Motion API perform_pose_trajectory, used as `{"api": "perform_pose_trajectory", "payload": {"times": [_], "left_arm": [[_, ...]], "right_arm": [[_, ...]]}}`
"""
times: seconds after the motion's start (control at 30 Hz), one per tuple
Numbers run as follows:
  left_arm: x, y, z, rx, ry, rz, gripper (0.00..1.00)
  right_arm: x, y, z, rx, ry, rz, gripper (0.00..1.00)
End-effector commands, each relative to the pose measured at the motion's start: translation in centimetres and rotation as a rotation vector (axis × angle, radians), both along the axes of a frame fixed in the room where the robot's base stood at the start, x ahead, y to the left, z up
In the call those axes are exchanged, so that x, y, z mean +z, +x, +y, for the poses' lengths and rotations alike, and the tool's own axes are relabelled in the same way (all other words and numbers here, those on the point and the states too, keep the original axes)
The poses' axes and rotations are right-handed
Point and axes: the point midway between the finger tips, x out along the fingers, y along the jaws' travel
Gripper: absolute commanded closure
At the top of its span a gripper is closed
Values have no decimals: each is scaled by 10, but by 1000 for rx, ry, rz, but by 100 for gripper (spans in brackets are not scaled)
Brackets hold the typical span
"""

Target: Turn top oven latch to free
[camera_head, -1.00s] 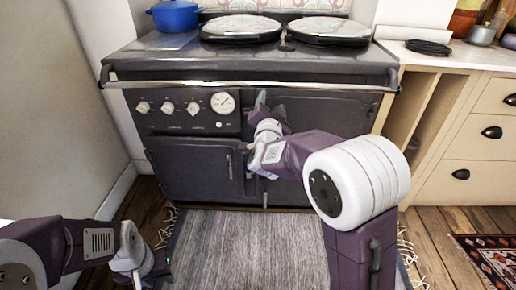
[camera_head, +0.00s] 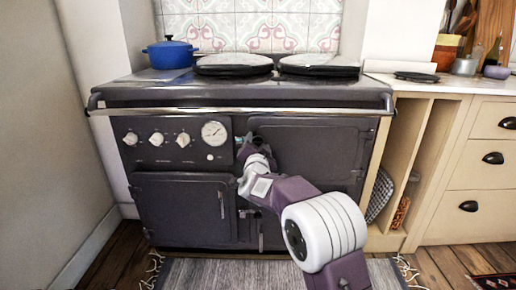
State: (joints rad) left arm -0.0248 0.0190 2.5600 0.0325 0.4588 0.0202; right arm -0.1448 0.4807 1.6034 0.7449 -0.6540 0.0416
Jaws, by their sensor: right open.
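The dark range cooker (camera_head: 240,93) stands ahead with its top oven door (camera_head: 318,150) at the upper right of its front, which looks shut. My right gripper (camera_head: 247,142) is open at the left edge of this door. The top oven latch cannot be made out; the gripper and wrist cover that area. I cannot tell whether the fingers touch it. My left gripper is out of view.
A chrome rail (camera_head: 240,110) runs across the cooker above the doors. Knobs and a round gauge (camera_head: 214,133) sit left of the gripper. The lower left door (camera_head: 180,208) has an upright handle (camera_head: 221,204). Cream drawers (camera_head: 482,160) stand at right.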

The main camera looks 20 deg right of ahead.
Motion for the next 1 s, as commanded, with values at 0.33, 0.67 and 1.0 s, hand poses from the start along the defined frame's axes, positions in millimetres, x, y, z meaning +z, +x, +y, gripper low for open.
{"api": "perform_pose_trajectory", "payload": {"times": [0.33, 0.67, 1.0], "left_arm": [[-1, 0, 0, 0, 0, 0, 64], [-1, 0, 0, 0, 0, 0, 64], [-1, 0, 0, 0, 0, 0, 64]], "right_arm": [[1, 4, -1, 1, 0, -1, 51], [0, 4, -1, 0, 0, 0, 100], [0, 4, -1, 0, 0, 0, 100]]}}
